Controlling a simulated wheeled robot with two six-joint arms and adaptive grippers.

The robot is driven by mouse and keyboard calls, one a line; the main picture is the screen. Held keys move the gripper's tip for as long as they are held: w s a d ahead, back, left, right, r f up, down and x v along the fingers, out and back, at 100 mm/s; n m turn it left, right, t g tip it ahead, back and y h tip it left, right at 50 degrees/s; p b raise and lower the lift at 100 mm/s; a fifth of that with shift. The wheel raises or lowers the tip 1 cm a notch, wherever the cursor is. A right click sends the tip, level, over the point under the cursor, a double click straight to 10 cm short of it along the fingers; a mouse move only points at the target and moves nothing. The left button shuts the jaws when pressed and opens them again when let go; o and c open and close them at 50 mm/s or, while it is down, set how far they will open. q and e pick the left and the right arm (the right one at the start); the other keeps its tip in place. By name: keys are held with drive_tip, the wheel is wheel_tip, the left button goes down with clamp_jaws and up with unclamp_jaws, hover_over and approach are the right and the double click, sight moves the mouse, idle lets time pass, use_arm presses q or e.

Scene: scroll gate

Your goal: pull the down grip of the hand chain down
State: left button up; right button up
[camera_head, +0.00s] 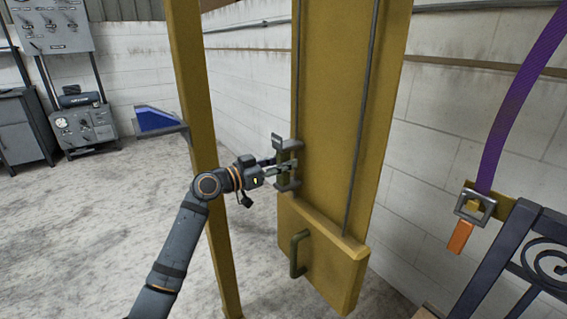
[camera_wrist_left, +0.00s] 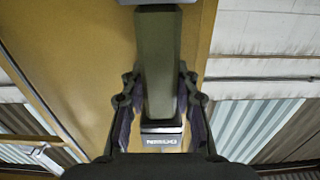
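A dark grip (camera_head: 278,144) with blocks at its top and bottom sits on the left of two dark vertical lines on the tall yellow panel. I take it for the down grip of the hand chain. My left gripper (camera_head: 287,166) reaches it from the left and partly hides it. In the left wrist view the dark green bar of the grip (camera_wrist_left: 159,65) stands between the fingers of the left gripper (camera_wrist_left: 158,92). The fingers are apart on both sides of the bar, with a narrow gap seeming to show. My right gripper is not in view.
A dark green handle (camera_head: 298,254) is on the yellow box below the grip. A yellow post (camera_head: 200,110) stands to the left, close behind my arm. A purple strap (camera_head: 506,110) with an orange end hangs at the right, near a dark metal frame (camera_head: 510,250).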

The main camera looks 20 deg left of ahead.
use_arm(q)
drive_tip(key=o, duration=0.5)
drive_tip(key=shift+f, duration=0.35)
drive_tip(key=shift+c, duration=0.2)
drive_tip(key=shift+r, duration=0.1)
drive_tip(key=v, duration=1.2)
